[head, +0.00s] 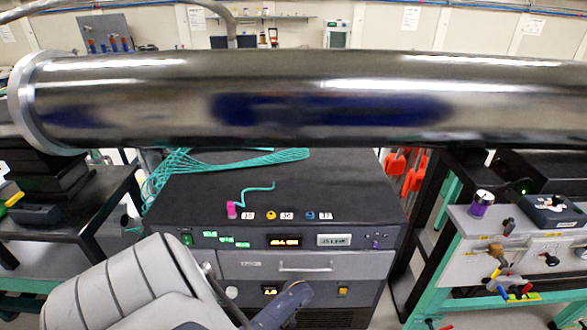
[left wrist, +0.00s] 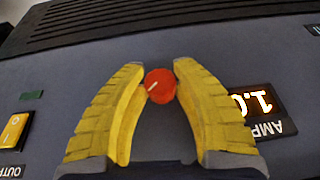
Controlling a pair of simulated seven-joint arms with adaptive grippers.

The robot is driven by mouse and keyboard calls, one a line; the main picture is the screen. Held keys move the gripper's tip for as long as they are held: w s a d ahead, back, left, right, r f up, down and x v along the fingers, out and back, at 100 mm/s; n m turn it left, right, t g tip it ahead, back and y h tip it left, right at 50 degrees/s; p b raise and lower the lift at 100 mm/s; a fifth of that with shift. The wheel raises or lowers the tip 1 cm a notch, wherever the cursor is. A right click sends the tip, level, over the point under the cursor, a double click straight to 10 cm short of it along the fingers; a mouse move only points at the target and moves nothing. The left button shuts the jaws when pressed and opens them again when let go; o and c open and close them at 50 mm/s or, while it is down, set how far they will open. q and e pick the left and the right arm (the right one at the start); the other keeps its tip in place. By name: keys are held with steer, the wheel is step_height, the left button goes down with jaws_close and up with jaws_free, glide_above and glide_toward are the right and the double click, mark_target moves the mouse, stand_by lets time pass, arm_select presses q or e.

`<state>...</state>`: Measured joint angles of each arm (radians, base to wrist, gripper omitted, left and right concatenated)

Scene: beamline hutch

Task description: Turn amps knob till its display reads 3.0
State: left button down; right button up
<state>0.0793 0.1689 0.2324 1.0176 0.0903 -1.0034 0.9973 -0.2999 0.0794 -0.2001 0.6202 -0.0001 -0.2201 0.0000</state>
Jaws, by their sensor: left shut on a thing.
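The red amps knob (left wrist: 160,86) with a white pointer line sits on the dark panel in the left wrist view. My left gripper (left wrist: 160,72) has its two yellow fingertips closed on the knob's sides. To the right is the amber amps display (left wrist: 258,102); it appears to read 1.0, its left part hidden by a finger. In the head view my left arm reaches the lower front of the black rack, where an amber display (head: 270,290) shows too small to read. The knob and fingertips are hidden there. My right gripper is not in view.
A yellow output switch (left wrist: 13,131) sits left of the fingers, and a vent grille (left wrist: 110,18) runs along the panel's top in the wrist view. A thick metal beam pipe (head: 300,100) crosses above the rack (head: 330,185). A tool cart (head: 465,232) stands at the right.

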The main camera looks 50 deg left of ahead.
arm_select(q)
steer(key=shift+d+m+g+y, duration=0.1)
steer(key=shift+m+g+y, duration=0.3)
steer(key=shift+g+y, duration=0.85)
steer(key=shift+g, duration=0.25)
steer(key=c, duration=1.3)
jaws_free()
steer(key=v, duration=1.2)
